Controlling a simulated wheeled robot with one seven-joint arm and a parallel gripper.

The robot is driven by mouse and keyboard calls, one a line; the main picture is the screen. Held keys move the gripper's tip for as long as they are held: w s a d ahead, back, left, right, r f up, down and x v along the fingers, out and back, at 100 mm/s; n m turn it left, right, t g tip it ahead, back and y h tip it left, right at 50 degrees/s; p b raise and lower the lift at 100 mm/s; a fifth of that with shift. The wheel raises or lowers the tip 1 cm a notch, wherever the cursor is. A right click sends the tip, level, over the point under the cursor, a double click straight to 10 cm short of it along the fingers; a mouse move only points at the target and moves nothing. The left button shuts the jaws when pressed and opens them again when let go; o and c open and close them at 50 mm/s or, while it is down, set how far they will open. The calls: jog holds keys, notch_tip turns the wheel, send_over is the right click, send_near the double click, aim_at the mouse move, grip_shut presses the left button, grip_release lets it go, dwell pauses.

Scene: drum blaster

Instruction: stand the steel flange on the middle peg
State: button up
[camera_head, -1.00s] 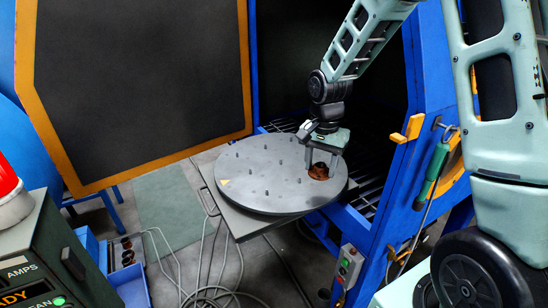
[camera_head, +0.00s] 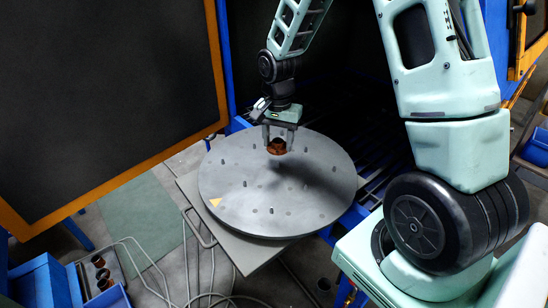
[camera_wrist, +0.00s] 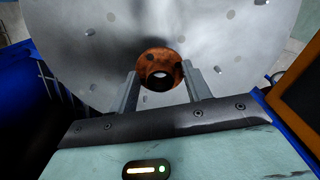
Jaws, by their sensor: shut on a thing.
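The flange (camera_head: 276,147), rusty orange-brown with a round collar, is held between the two fingers of my gripper (camera_head: 278,145). In the wrist view the flange (camera_wrist: 152,58) sits between the fingertips of my gripper (camera_wrist: 160,78), its dark bore facing the camera. It appears raised above the round grey turntable (camera_head: 235,217), over its far half, with a shadow on the plate. Several short pegs, one of them a front peg (camera_head: 271,210), stand on the turntable. I cannot clearly pick out the middle peg in the shadow.
A yellow triangle (camera_head: 215,202) marks the turntable's left edge. The open cabinet door (camera_head: 100,90) with an orange edge stands at left. Blue bins (camera_head: 45,283) and cables lie at lower left. The turntable's front is clear apart from pegs.

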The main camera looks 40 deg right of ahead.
jog(key=shift+f+p, duration=0.3)
jog(key=shift+f, duration=3)
jog(key=shift+f, duration=0.2)
jog(key=o, duration=1.1)
jog(key=shift+r, duration=0.1)
